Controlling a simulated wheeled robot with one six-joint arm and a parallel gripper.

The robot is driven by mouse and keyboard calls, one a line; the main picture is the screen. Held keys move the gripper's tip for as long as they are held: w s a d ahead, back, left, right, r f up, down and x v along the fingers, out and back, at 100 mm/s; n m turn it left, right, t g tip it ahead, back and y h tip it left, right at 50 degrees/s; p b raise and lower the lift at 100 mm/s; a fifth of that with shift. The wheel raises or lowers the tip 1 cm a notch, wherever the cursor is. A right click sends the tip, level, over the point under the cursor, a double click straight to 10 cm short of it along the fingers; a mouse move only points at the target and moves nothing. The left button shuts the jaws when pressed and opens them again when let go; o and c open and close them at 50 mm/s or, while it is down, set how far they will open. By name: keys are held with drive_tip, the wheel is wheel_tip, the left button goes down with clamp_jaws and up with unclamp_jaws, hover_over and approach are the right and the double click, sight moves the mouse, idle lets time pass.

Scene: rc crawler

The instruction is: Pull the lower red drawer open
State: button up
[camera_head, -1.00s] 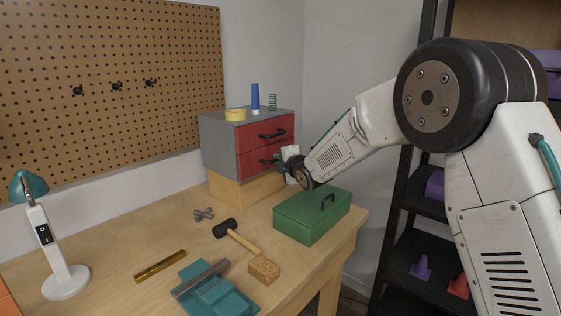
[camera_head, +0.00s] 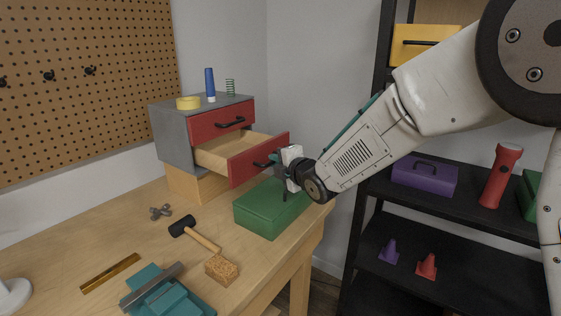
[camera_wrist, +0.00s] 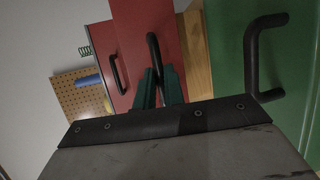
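The lower red drawer (camera_head: 243,168) is pulled well out of the grey cabinet (camera_head: 173,139), and its pale wooden inside (camera_head: 214,154) shows. Its black handle (camera_head: 261,165) is on the front face. My gripper (camera_head: 274,158) is at this handle. In the wrist view, the teal fingers of my gripper (camera_wrist: 158,84) are closed around the lower end of the handle (camera_wrist: 153,50). The upper red drawer (camera_head: 204,126) is shut, with its own black handle (camera_head: 231,123); it also shows in the wrist view (camera_wrist: 97,55).
A green toolbox (camera_head: 262,216) stands just below the open drawer and my gripper. Yellow tape (camera_head: 188,103), a blue tapered object (camera_head: 210,84) and a green spring (camera_head: 230,87) stand on the cabinet. A mallet (camera_head: 204,239) and cork block (camera_head: 221,269) lie on the bench. Dark shelves stand right.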

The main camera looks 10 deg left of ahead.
drive_tip(key=o, duration=0.4)
drive_tip(key=v, duration=0.7)
drive_tip(key=shift+s+d+r, duration=0.1)
drive_tip(key=shift+s+d, duration=0.15)
drive_tip(key=shift+s, duration=0.05)
drive_tip(key=s+d+f+m+g+h, duration=0.2)
drive_tip(key=d+f+m+h, duration=0.2)
drive_tip(key=f+m, duration=0.25)
drive_tip(key=s+d+f+m+g+h, duration=0.1)
drive_tip(key=s+d+m+g+h, duration=0.2)
drive_tip(key=d, duration=0.4)
drive_tip(key=s+d+m+g+h, duration=0.1)
drive_tip(key=s+d+m+h, duration=0.1)
drive_tip(key=s+d+m, duration=0.5)
drive_tip(key=s+d+r+m+g, duration=0.1)
drive_tip(key=s+d+r+m, duration=0.2)
drive_tip(key=s+d, duration=0.3)
drive_tip(key=s+d+r+m+g+h, duration=0.1)
drive_tip(key=s+d+m, duration=0.3)
drive_tip(key=s, duration=0.6)
drive_tip(key=s+d+r+m+g, duration=0.2)
drive_tip(key=s+d+r+m, duration=0.2)
drive_tip(key=s+d, duration=0.4)
drive_tip(key=shift+s+d+r+h, duration=0.2)
drive_tip(key=shift+s+r+h, duration=0.15)
drive_tip(key=shift+s, duration=0.2)
